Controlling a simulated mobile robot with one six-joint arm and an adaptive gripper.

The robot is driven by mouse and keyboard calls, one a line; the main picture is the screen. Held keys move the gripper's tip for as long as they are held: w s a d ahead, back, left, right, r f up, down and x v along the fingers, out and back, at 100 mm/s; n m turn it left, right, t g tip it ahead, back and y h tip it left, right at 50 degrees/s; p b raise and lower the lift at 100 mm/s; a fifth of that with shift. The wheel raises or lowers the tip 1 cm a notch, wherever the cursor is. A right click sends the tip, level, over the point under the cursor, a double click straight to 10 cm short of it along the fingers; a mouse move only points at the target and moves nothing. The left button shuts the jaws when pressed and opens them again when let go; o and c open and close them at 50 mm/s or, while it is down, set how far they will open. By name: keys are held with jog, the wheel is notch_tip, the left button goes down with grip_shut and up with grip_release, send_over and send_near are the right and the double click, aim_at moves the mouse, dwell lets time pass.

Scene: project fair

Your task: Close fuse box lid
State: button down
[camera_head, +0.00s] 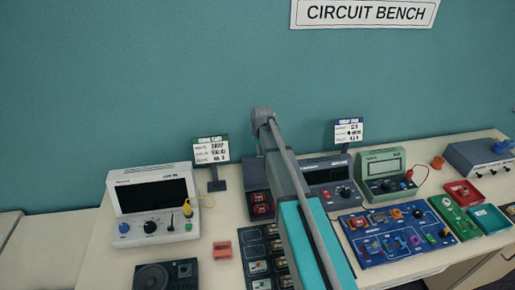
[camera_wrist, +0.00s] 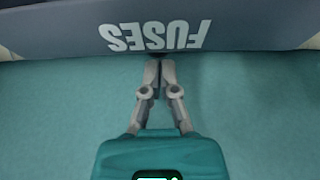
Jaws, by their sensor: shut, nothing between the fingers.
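The fuse box lid (camera_wrist: 60,30) fills the top of the wrist view as a dark grey panel, with the word FUSES upside down on it. My gripper (camera_wrist: 158,66) is shut and empty, its fingertips just below the lid's edge in that picture; I cannot tell whether they touch it. In the head view, a dark grey box with red parts (camera_head: 256,175), probably the fuse box, stands on the bench with its upper panel upright. My arm hides its right side.
A white meter (camera_head: 152,205) stands to the left, with a small red block (camera_head: 222,250) nearby. A dark instrument (camera_head: 330,175), a green meter (camera_head: 381,172) and a blue board (camera_head: 375,240) are to the right. The teal wall (camera_head: 100,90) is behind the bench.

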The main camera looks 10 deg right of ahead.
jog(key=shift+s, duration=0.2)
jog(key=shift+s+r+t, duration=0.3)
jog(key=shift+s+r, duration=0.05)
dwell(0.4)
jog(key=shift+s, duration=0.1)
